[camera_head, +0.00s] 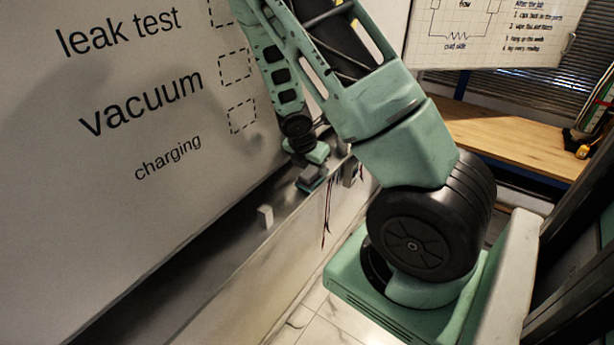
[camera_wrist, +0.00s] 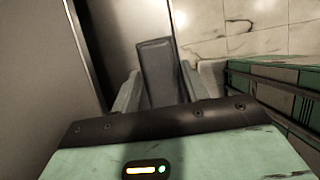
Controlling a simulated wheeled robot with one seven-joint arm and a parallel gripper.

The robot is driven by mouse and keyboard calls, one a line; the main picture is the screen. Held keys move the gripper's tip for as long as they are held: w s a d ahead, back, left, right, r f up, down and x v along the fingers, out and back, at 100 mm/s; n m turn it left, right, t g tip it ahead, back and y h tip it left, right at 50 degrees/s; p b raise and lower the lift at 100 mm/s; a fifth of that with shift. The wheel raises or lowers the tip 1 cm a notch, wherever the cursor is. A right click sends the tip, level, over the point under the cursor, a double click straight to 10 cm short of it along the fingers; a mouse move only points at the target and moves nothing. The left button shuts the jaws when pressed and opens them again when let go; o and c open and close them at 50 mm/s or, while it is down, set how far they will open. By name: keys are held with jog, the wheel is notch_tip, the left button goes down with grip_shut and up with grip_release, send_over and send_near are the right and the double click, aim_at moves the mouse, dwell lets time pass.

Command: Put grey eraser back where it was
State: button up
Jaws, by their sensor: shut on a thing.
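The grey eraser (camera_wrist: 158,72) is between the two fingers of my gripper (camera_wrist: 157,92) in the wrist view, with its long face towards the camera. In the head view my gripper (camera_head: 311,168) is low beside the whiteboard, over the narrow ledge (camera_head: 235,243) along its foot. A small grey-blue block there, at the fingertips, looks like the held eraser (camera_head: 310,183). I cannot tell whether it touches the ledge.
A small white block (camera_head: 265,217) stands on the ledge, nearer than my gripper. Dark reddish cords (camera_head: 327,215) hang over the ledge's front. The whiteboard (camera_head: 100,190) has lettering and dashed squares. A wooden bench (camera_head: 510,140) is at the back right.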

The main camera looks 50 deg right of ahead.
jog(key=shift+w+f, duration=0.1)
jog(key=shift+f, duration=0.6)
jog(key=shift+r, duration=0.2)
jog(key=shift+f, duration=0.1)
jog(key=o, duration=0.9)
jog(key=p+v, duration=0.4)
jog(key=v, duration=0.8)
